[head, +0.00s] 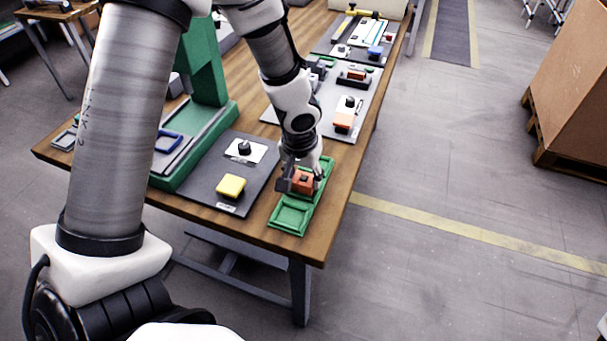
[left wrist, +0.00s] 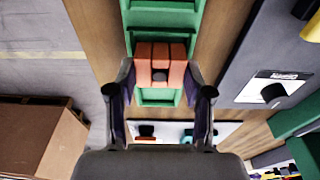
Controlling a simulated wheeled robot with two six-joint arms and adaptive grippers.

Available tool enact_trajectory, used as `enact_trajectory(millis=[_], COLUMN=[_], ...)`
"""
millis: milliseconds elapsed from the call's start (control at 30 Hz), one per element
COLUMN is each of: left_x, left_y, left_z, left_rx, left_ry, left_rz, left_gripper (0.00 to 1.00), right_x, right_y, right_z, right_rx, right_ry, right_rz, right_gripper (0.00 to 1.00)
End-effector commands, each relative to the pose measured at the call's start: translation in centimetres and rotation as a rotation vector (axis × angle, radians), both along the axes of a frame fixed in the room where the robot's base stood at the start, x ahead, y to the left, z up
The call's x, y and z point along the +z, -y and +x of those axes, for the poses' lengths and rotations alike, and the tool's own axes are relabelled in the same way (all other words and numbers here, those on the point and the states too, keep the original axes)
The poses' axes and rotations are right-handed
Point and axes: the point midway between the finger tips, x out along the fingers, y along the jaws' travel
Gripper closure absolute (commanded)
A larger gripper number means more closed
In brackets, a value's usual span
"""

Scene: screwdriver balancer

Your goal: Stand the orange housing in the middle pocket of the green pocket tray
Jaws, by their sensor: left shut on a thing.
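The orange housing (head: 303,183) is a small block with a dark round spot on its face, held between the fingers of my left gripper (head: 301,178). The left wrist view also shows the housing (left wrist: 145,62), with a finger of the gripper (left wrist: 160,76) on each side. It is over the middle part of the green pocket tray (head: 275,222). The tray (left wrist: 190,15) runs beneath it in the wrist view, with green showing on both sides. I cannot tell whether the housing touches the pocket floor. My right gripper is not in view.
The table's right edge is close to the tray.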

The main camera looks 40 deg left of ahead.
Motion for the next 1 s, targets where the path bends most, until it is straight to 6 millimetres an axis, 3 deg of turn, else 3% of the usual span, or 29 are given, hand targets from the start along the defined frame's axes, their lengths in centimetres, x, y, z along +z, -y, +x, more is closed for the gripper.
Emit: enact_trajectory(millis=[633, 667, 700, 733, 1000], left_x=[-0.82, -0.82, -0.82, -0.82, -0.82], left_y=[0.0, 0.0, 0.0, 0.0, 0.0], left_z=[0.01, 0.01, 0.01, 0.01, 0.01], left_rx=[0.0, 0.0, 0.0, 0.0, 0.0], left_ry=[0.0, 0.0, 0.0, 0.0, 0.0], left_rz=[0.0, 0.0, 0.0, 0.0, 0.0], left_gripper=[0.9, 0.38, 0.24, 0.2, 0.2], right_x=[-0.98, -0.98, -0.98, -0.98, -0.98], right_y=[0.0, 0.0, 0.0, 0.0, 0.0], right_z=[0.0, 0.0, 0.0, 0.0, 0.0], right_rx=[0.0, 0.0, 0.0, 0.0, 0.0], right_ry=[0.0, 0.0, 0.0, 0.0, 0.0], right_rz=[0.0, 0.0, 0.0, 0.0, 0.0], right_gripper=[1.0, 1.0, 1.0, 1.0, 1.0])
